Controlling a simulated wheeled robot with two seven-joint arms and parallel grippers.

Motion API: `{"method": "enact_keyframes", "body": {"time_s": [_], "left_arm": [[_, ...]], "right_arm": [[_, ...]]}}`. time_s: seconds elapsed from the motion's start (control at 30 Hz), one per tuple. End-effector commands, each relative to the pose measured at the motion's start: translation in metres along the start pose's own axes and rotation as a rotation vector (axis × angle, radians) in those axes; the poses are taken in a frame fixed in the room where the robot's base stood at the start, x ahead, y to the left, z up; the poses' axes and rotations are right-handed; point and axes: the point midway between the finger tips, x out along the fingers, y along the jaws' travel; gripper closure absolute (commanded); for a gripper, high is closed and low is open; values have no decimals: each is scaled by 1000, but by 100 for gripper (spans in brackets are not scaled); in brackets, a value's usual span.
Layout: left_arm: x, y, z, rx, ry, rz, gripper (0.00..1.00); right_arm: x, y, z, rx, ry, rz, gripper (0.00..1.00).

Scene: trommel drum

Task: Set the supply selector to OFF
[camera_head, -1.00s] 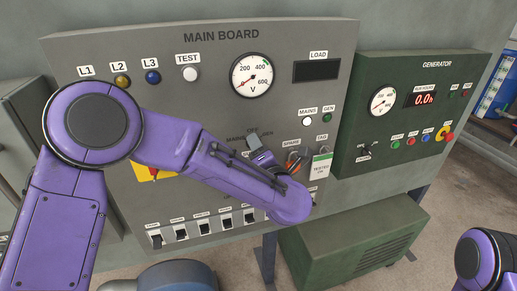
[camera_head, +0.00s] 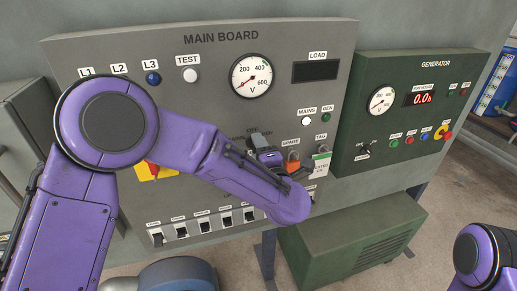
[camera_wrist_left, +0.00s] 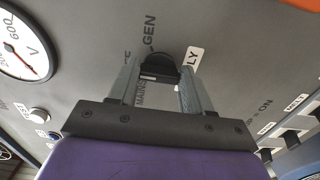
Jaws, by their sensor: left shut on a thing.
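The supply selector is a black round knob (camera_wrist_left: 158,70) on the grey main board (camera_head: 215,105), with the words GEN and MAINS and a partly covered plate ending in "LY" around it in the left wrist view. My left gripper (camera_wrist_left: 160,76) is shut on the knob, one finger on each side. In the head view the left gripper (camera_head: 262,141) is at the board below the voltmeter, and it and the arm hide the knob and most of its labels. I cannot tell exactly which mark the knob points to. My right gripper is out of view; only part of that arm shows.
An orange padlock (camera_head: 292,164) and a hanging tag (camera_head: 321,165) are just right of my left gripper. A row of breaker switches (camera_head: 203,225) lies below my forearm. The green generator panel (camera_head: 415,110) stands to the right.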

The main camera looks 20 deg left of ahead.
Motion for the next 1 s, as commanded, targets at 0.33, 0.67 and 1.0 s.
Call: {"method": "enact_keyframes", "body": {"time_s": [0.33,0.67,1.0], "left_arm": [[0,-1,0,1,0,-1,35],[-2,-1,0,0,-1,0,26],[-69,-4,1,0,-4,2,26]], "right_arm": [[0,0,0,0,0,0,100],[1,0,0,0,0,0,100],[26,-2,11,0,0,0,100]]}}
